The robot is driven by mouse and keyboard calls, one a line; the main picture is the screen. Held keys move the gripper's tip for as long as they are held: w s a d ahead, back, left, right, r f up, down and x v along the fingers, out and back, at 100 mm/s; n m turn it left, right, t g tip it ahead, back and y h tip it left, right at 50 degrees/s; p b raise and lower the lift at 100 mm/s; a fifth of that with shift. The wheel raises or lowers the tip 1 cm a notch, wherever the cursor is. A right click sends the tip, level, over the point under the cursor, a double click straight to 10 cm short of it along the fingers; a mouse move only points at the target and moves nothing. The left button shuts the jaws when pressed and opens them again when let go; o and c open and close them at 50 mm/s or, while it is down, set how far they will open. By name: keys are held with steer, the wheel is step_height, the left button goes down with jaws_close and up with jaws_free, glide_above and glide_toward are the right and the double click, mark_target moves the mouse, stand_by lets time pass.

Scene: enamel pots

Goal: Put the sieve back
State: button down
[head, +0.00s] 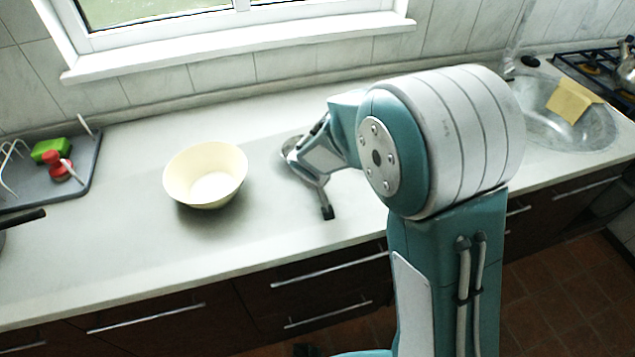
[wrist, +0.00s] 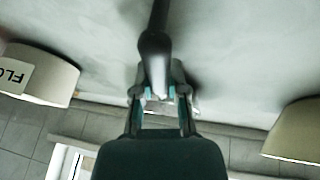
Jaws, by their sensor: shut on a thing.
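The sieve shows in the head view as a dark handle (head: 326,210) pointing toward the counter's front edge and a grey metal part (head: 290,147) partly hidden behind my gripper (head: 318,180). In the wrist view the dark handle (wrist: 155,40) runs up from between the fingers. My gripper (wrist: 160,92) is shut on the sieve near the handle's metal end. The sieve's bowl is mostly hidden by the gripper. I cannot tell whether the sieve touches the counter. A cream bowl (head: 206,190) stands to the left, apart from the gripper, and shows in the wrist view (wrist: 295,130).
A white container with lettering (wrist: 40,75) stands at the wrist view's left. The sink (head: 540,118) is right. The front-left counter (head: 110,245) is clear.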

steer(key=c, duration=0.7)
jaws_free()
steer(key=d+v, duration=0.1)
steer(key=v, duration=1.1)
steer(key=s+d+r+m, duration=0.2)
steer(key=s+d+r, duration=0.5)
steer(key=s+d, duration=0.15)
steer(key=shift+m+y, duration=0.4)
steer(key=shift+m, duration=0.5)
steer(key=s+d+r, duration=0.1)
steer(key=s+d, duration=0.1)
steer(key=s, duration=0.2)
steer(key=s+d+r, duration=0.1)
steer(key=s+d, duration=0.1)
steer(key=s, duration=0.2)
steer(key=s+d+r, duration=0.1)
steer(key=s, duration=0.3)
steer(key=shift+d, duration=0.4)
steer(key=shift+w, duration=0.1)
